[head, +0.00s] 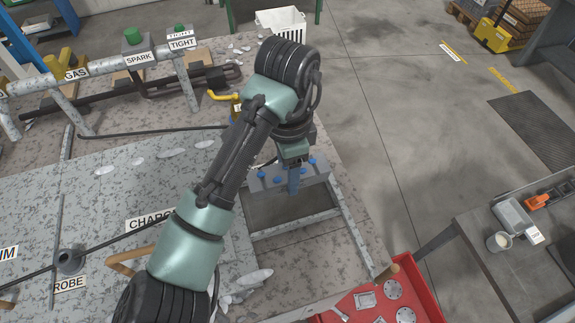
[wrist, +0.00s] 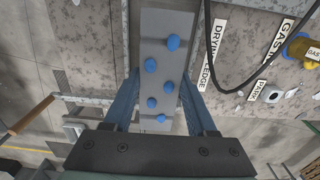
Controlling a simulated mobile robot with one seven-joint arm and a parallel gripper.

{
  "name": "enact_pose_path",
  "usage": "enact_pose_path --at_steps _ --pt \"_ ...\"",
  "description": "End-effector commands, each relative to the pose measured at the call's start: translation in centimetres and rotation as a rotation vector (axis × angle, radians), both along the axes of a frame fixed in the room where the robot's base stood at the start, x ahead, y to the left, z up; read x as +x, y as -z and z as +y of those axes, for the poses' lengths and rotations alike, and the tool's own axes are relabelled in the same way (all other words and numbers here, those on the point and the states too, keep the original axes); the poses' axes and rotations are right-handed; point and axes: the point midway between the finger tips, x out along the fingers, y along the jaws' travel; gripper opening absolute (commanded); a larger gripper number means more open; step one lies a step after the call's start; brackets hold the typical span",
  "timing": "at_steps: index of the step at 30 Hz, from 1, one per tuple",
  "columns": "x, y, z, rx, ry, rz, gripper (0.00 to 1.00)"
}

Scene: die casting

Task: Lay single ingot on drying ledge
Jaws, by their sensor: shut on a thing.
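My gripper (head: 293,184) is shut on a grey ingot (head: 318,171) with several blue round spots on top. In the wrist view the ingot (wrist: 166,20) lies lengthwise between the two blue fingers of my gripper (wrist: 160,95). In the head view it is over an opening edged by speckled metal rails. A "DRYING LEDGE" label (wrist: 212,55) lies to the right of the ingot in the wrist view. The ledge's exact extent is unclear, partly hidden by the ingot and my arm. I cannot tell whether the ingot touches anything below.
Pipework with "GAS", "SPARK" and "TIGHT" labels (head: 182,43) stands at the back left. A black hose (wrist: 208,60) runs near the ingot's right side. A red tray (head: 418,290) with metal parts is at the front right. Open floor (head: 400,120) lies right of the machine.

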Motion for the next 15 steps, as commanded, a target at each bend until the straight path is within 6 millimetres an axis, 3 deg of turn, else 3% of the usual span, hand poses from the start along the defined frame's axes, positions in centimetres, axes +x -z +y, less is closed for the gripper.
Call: enact_pose_path --at_steps 5,15 --pt "0.1 2.3 -0.1 -0.003 -0.001 -0.005 0.00" --pt "0.1 4.6 0.0 -0.001 -0.002 -0.006 0.00"
